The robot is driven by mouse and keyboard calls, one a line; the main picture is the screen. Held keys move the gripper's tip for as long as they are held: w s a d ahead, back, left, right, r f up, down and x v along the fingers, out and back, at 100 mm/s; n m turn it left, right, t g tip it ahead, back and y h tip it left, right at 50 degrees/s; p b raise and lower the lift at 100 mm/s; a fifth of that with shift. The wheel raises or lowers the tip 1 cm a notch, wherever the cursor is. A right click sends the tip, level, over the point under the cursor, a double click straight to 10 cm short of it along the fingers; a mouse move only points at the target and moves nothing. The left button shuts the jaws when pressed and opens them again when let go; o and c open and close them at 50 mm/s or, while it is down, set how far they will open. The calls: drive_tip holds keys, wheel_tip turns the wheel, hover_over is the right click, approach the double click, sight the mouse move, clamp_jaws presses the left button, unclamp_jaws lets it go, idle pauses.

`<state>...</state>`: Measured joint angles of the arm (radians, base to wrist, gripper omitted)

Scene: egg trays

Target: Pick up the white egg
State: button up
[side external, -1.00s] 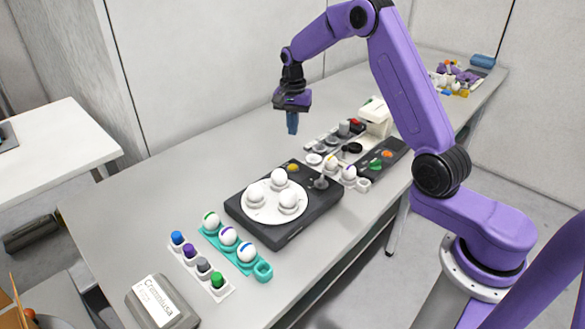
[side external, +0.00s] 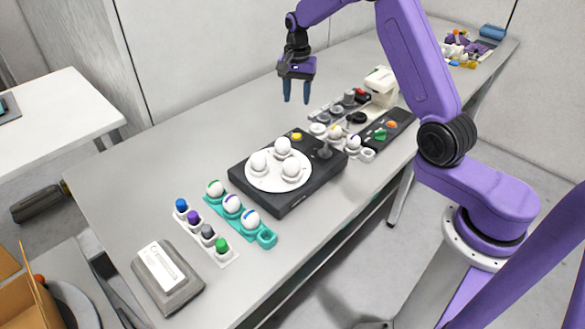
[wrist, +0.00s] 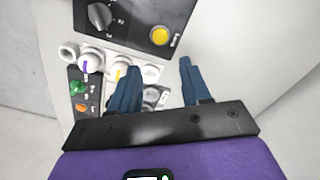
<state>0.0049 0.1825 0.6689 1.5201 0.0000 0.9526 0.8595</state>
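Three plain white eggs, at the left (side external: 260,162), back (side external: 283,145) and right (side external: 291,170), stand on a round white plate (side external: 251,182) on a dark box (side external: 275,207). More white eggs have coloured bands: green (side external: 214,188), purple (side external: 232,205) and blue (side external: 250,218) ones sit in a teal tray (side external: 267,238). A yellow-banded egg (wrist: 118,72) and a purple-banded egg (wrist: 88,62) sit in a white tray (wrist: 68,52). My gripper (side external: 296,100) is open and empty, high above the table behind the box. Its spread fingers also show in the wrist view (wrist: 158,77).
A white tray of coloured-topped pegs (side external: 228,258) and a grey labelled block (side external: 168,280) stand at the near end. A dark panel with buttons (side external: 393,126) and a white device (side external: 381,84) stand beyond the box.

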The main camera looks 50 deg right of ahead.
wheel_tip(320, 180, up, 8)
drive_tip(key=f+t, duration=0.1)
hover_over(293, 160)
drive_tip(key=s+d, duration=0.1)
drive_tip(key=s, duration=0.1)
drive_tip(key=shift+y, duration=0.4)
drive_tip(key=f, duration=0.5)
drive_tip(key=w+f, duration=0.1)
drive_tip(key=f, duration=0.5)
drive_tip(key=w+a+f, duration=0.1)
drive_tip(key=f, duration=0.4)
drive_tip(key=shift+w+f, duration=0.1)
drive_tip(key=shift+f, duration=0.1)
drive_tip(key=c, duration=0.3)
